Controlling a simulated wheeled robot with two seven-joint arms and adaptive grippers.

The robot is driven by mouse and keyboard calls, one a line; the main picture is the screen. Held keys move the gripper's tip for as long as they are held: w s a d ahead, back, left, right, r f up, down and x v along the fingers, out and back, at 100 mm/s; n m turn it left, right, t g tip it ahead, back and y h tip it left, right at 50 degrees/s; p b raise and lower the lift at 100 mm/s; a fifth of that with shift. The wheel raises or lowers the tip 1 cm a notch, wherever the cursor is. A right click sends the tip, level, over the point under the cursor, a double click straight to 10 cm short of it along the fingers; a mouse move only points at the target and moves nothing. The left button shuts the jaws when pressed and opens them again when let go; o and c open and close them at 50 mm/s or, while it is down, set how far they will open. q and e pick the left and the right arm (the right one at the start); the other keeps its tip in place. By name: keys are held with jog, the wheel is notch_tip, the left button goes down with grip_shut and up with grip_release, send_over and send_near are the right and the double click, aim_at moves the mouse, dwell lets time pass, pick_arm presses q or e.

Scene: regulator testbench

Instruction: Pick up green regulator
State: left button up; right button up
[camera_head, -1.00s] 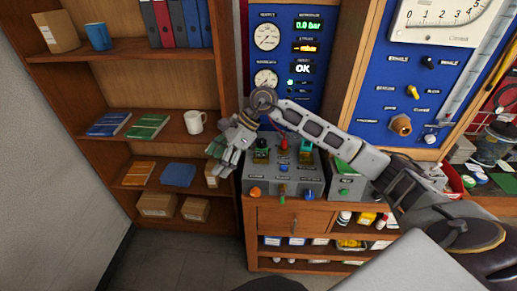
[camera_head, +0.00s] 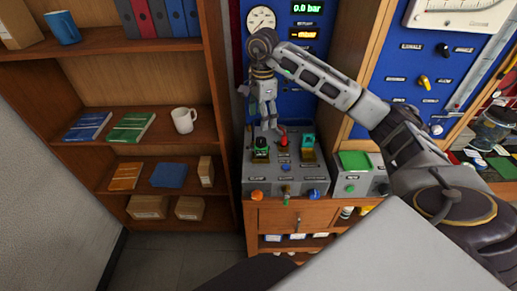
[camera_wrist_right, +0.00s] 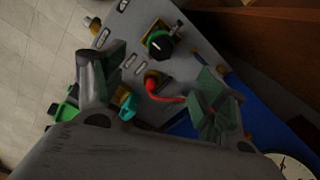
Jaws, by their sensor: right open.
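A regulator with a dark knob and a green ring (camera_head: 261,147) stands upright at the left of the grey console's top. It also shows in the right wrist view (camera_wrist_right: 160,41). A red regulator (camera_head: 283,141) stands beside it, and a teal-green one (camera_head: 308,142) is farther right. My right gripper (camera_head: 269,126) points down just above and behind the green-ringed and red regulators. In the right wrist view its fingers (camera_wrist_right: 160,80) are spread and hold nothing, with the red regulator (camera_wrist_right: 153,80) seen between them. The green-ringed knob appears beyond the fingertips, apart from them. My left gripper is out of view.
The grey console (camera_head: 285,178) sits on a wooden cabinet (camera_head: 290,217). A green-topped grey box (camera_head: 354,160) stands to its right. A blue gauge panel (camera_head: 300,98) rises close behind. A shelf with a white mug (camera_head: 184,120) is on the left.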

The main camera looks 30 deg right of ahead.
aim_at(262, 146)
notch_tip(262, 146, down, 2)
notch_tip(262, 146, down, 6)
jog(key=shift+r+p, duration=0.25)
jog(key=shift+p, duration=0.4)
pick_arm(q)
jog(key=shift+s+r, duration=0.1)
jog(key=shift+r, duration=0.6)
pick_arm(e)
jog(key=shift+f, duration=0.6)
jog(key=shift+f, duration=0.1)
jog(key=shift+f+p, duration=0.95)
jog(key=shift+f, duration=0.65)
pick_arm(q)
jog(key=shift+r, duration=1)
pick_arm(e)
jog(key=shift+f, duration=0.9)
